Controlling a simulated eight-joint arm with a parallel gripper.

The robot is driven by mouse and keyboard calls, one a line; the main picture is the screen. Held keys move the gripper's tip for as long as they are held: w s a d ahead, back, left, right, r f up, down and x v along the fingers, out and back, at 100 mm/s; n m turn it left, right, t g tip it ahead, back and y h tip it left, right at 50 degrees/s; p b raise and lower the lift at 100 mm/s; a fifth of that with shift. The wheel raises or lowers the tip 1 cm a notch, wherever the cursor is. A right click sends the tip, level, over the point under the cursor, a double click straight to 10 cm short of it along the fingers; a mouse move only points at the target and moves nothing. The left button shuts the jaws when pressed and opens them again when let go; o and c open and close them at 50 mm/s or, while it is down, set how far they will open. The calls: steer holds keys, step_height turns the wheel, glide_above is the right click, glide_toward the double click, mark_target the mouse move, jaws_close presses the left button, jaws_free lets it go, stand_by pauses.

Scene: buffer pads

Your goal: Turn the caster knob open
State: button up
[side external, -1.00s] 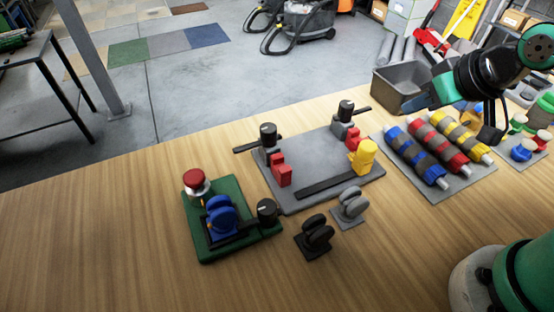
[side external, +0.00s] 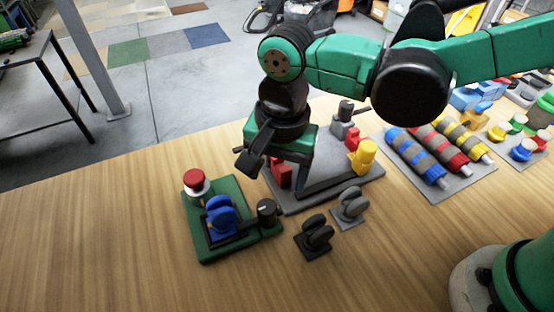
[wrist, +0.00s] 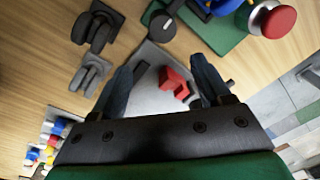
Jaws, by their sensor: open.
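A black knob (side external: 267,210) with a pale mark sits at the right corner of a green base (side external: 215,252), beside a blue caster (side external: 222,215). A dark bar runs from the knob across the caster's front. In the wrist view the knob (wrist: 163,24) is above the fingers, with the blue caster (wrist: 222,6) partly cut off. My gripper (side external: 277,172) is open and empty above the grey plate (side external: 300,207), behind the green base. In the wrist view the gripper (wrist: 162,66) has its fingers apart, with a red block (wrist: 174,82) showing beyond them.
A red button (side external: 196,178) rises at the green base's back left. Black (side external: 316,234) and grey (side external: 350,206) casters stand to the right. A yellow post (side external: 364,156) and another black knob (side external: 346,108) stand on the grey plate. The table at left is clear.

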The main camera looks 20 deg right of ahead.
mark_target(267, 207)
steer(key=shift+s+a+f+m, duration=0.15)
steer(key=shift+s+a+f, duration=0.15)
steer(key=shift+a, duration=0.25)
steer(key=shift+s+a+f+m, duration=0.15)
steer(key=shift+a+f, duration=0.25)
steer(key=shift+a, duration=0.1)
steer(key=shift+f, duration=2.8)
jaws_close()
